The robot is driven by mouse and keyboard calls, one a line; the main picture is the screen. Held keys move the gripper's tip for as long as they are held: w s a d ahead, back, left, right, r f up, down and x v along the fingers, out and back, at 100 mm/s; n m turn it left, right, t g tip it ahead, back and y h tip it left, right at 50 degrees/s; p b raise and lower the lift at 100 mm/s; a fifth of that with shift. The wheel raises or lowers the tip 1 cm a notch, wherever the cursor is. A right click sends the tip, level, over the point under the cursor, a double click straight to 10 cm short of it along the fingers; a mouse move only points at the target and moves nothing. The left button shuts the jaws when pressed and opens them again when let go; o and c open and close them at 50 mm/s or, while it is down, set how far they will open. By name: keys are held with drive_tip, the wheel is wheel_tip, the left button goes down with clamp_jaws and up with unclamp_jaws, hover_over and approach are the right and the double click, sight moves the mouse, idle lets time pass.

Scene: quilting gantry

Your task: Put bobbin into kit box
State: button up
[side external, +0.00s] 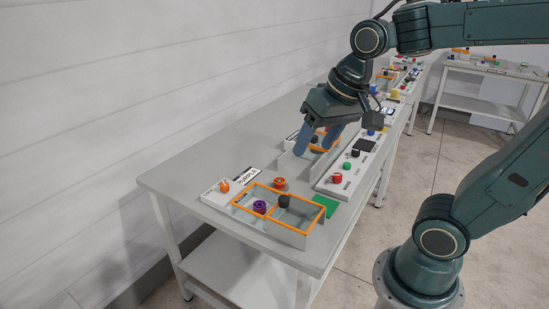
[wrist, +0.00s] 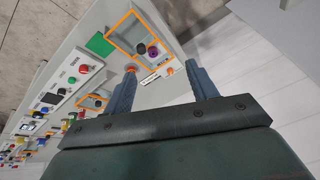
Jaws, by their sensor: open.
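The kit box (side external: 305,238) is a low orange-rimmed tray with compartments at the near end of the bench; it also shows in the wrist view (wrist: 120,19). A purple bobbin (side external: 260,207) sits in its left compartment, and a dark round piece (side external: 284,201) is at or near the divider. An orange bobbin-like piece (side external: 279,184) stands on the bench just outside the box. My gripper (side external: 317,146) is open and empty, farther along the bench, over a second orange-rimmed tray. In the wrist view the open fingers (wrist: 160,67) point toward the kit box.
A "PURPLE" sign (side external: 243,176) stands on a white panel with an orange knob (side external: 224,185). A button panel (side external: 336,179) and a green square (side external: 326,205) lie right of the kit box. More items crowd the far bench; the bench's left side is clear.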

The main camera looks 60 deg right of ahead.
drive_tip(key=s+a+n+t, duration=0.1)
drive_tip(key=s+n, duration=0.3)
drive_tip(key=s, duration=0.3)
drive_tip(key=shift+f+n, duration=0.2)
drive_tip(key=shift+n, duration=0.1)
drive_tip(key=shift+w, duration=0.1)
idle(0.3)
